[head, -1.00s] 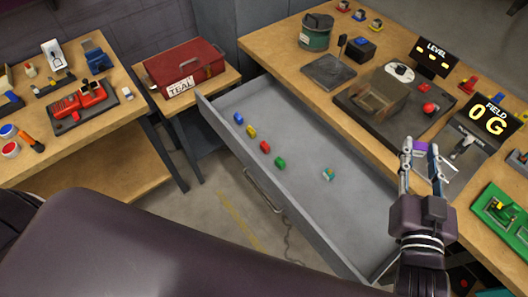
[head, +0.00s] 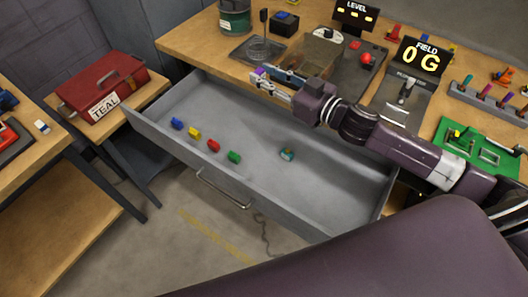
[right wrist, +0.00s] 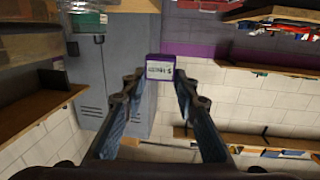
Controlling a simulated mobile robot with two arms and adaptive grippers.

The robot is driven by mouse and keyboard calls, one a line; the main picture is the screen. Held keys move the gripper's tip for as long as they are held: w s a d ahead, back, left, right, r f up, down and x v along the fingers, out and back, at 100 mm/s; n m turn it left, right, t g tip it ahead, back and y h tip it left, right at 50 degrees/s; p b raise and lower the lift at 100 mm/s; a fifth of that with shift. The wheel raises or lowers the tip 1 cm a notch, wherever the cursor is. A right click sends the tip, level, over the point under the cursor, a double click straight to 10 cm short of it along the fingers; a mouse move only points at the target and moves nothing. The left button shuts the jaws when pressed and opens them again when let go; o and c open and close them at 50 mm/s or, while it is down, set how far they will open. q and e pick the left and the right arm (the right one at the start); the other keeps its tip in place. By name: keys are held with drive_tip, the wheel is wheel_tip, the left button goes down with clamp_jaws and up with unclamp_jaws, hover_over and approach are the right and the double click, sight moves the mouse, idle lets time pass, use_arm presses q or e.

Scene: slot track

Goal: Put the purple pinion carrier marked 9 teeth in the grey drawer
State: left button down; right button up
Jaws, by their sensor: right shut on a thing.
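The purple pinion carrier (head: 260,71) is held at the fingertips of my right gripper (head: 264,78). In the right wrist view the purple carrier (right wrist: 160,68) sits between the two fingertips, its white label upside down and too small to read surely. The grey drawer (head: 325,188) is pulled out below the bench. In the head view the gripper points left and shows against the bench's front edge, at the far side of the drawer; its height is hard to tell. My left gripper is not in view.
A blue (head: 177,123), a yellow (head: 195,132), a red (head: 213,145) and a green piece (head: 234,157) lie in the drawer, with a teal piece (head: 287,153) further right. Bare drawer floor surrounds them. A red TEAL toolbox (head: 102,88) stands at left.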

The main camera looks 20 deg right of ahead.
drive_tip(key=shift+w+d+f, duration=0.2)
drive_tip(key=shift+d+f, duration=0.15)
drive_tip(key=shift+f+b, duration=1.7)
drive_tip(key=shift+f, duration=7.9)
drive_tip(key=shift+f, duration=0.1)
drive_tip(key=shift+s+f+b, duration=0.1)
drive_tip(key=shift+f+b, duration=0.3)
drive_tip(key=shift+f, duration=0.15)
drive_tip(key=o, duration=1)
